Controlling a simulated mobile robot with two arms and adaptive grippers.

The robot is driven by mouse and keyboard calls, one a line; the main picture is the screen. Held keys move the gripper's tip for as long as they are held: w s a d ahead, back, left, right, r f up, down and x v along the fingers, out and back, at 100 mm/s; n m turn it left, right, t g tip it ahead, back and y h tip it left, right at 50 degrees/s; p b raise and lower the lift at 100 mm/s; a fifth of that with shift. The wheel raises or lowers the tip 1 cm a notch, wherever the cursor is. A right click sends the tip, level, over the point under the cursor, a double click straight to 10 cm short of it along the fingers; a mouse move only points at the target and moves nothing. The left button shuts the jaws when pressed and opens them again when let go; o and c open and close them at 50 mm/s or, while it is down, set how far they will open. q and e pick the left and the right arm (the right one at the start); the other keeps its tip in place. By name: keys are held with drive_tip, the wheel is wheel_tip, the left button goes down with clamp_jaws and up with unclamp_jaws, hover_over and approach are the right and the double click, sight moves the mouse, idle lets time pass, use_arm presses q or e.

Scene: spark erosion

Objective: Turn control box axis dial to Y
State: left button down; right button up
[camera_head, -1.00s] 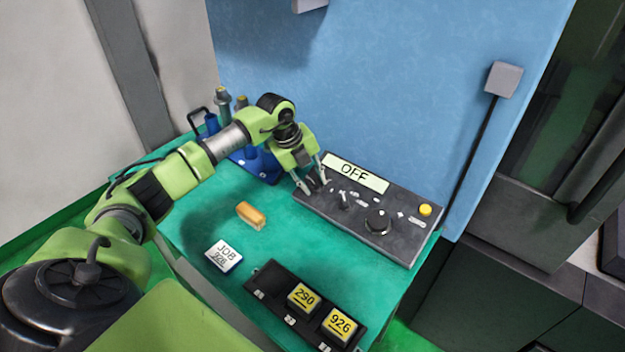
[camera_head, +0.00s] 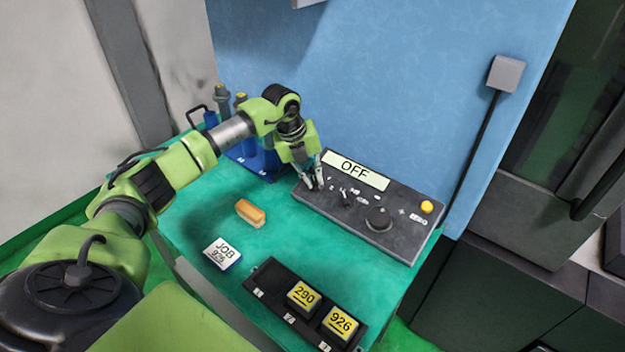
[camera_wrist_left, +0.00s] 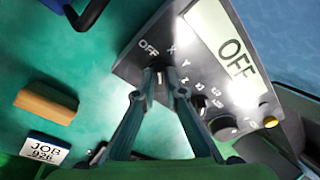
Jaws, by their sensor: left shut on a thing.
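The grey control box (camera_head: 405,241) stands at the back of the green table, with a display reading OFF (camera_head: 356,171). My left gripper (camera_head: 313,187) points down at the box's left end, its fingers on either side of the small dark axis dial (camera_wrist_left: 158,70) and shut on it. In the left wrist view my left gripper (camera_wrist_left: 160,90) has a finger on each side of the dial, partly hiding it. The labels OFF, X, Y and Z (camera_wrist_left: 184,64) run around the dial; its pointer is too small to read. My right gripper is out of view.
Farther right on the box are a small lever (camera_head: 346,198), a large black knob (camera_head: 378,218) and a yellow button (camera_head: 426,207). An orange-tan block (camera_head: 251,213), a JOB card (camera_head: 222,254) and a black tray (camera_head: 268,284) with yellow number blocks lie in front. A blue tool holder (camera_head: 262,167) stands behind the arm.

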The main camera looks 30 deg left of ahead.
use_arm(q)
drive_tip(key=m+b, duration=0.1)
drive_tip(key=m, duration=0.2)
drive_tip(key=shift+d+f+m, duration=0.1)
drive_tip(key=shift+f+m, duration=0.05)
drive_tip(key=shift+m, duration=0.25)
drive_tip(key=m+y+b, duration=0.1)
drive_tip(key=m, duration=0.2)
drive_tip(key=shift+g, duration=0.3)
drive_tip(key=m+b, duration=0.1)
drive_tip(key=m, duration=0.2)
drive_tip(key=shift+d+m+y+b, duration=0.15)
drive_tip(key=shift+m+y+b, duration=0.15)
drive_tip(key=shift+m+b, duration=0.55)
drive_tip(key=shift+m, duration=1.05)
drive_tip(key=c, duration=2.1)
unclamp_jaws()
